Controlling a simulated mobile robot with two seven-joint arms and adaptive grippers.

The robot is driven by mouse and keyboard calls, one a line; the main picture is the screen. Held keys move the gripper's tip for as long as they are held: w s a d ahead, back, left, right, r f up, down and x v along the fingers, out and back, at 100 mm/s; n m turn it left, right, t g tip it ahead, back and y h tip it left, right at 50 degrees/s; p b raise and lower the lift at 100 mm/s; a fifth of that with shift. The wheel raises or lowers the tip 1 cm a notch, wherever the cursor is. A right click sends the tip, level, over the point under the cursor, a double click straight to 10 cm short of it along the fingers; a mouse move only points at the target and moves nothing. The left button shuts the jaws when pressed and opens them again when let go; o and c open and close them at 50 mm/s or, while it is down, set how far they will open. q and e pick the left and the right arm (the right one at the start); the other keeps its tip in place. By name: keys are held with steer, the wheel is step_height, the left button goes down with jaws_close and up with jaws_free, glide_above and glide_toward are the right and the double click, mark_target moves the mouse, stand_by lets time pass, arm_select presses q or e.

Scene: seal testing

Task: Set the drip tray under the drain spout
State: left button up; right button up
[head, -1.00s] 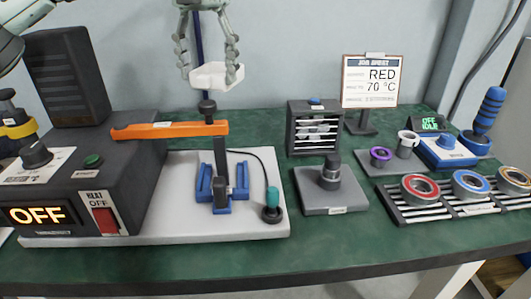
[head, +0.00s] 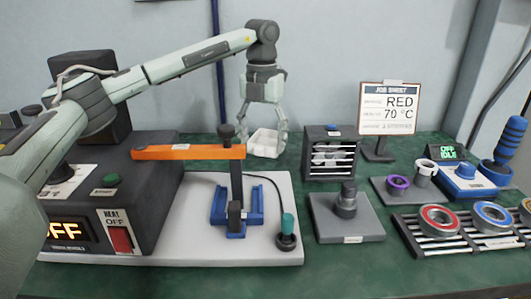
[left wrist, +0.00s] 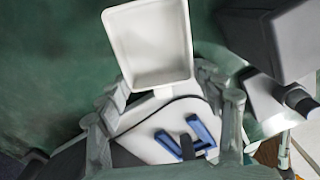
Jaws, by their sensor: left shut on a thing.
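My left gripper (head: 264,134) is shut on a white, shallow, rectangular drip tray (head: 266,143). It holds the tray at the back of the bench, just right of the orange lever's end and left of the small dark slotted box. In the left wrist view the tray (left wrist: 148,45) shows its empty inside, and it extends out past the gripper (left wrist: 168,108). Whether the tray touches the bench is not clear. I cannot pick out a drain spout with certainty. My right gripper is not in view.
The orange lever (head: 188,152) stands over a pale base plate (head: 190,215) with a blue cradle (head: 218,212). A dark slotted box (head: 329,152) stands to the tray's right. A grey block with a post (head: 346,222) is in front. Green bench (head: 340,275) is free along the front.

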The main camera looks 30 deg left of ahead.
mark_target(265, 154)
arm_select(q)
steer(key=shift+w+d+f, duration=0.1)
steer(key=shift+w+f, duration=0.3)
steer(key=shift+w, duration=0.15)
steer(key=shift+f, duration=2)
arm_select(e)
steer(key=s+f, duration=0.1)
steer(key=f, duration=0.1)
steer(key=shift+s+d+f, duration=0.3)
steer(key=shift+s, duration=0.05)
arm_select(q)
steer(key=o, duration=1.2)
steer(key=shift+c, duration=0.2)
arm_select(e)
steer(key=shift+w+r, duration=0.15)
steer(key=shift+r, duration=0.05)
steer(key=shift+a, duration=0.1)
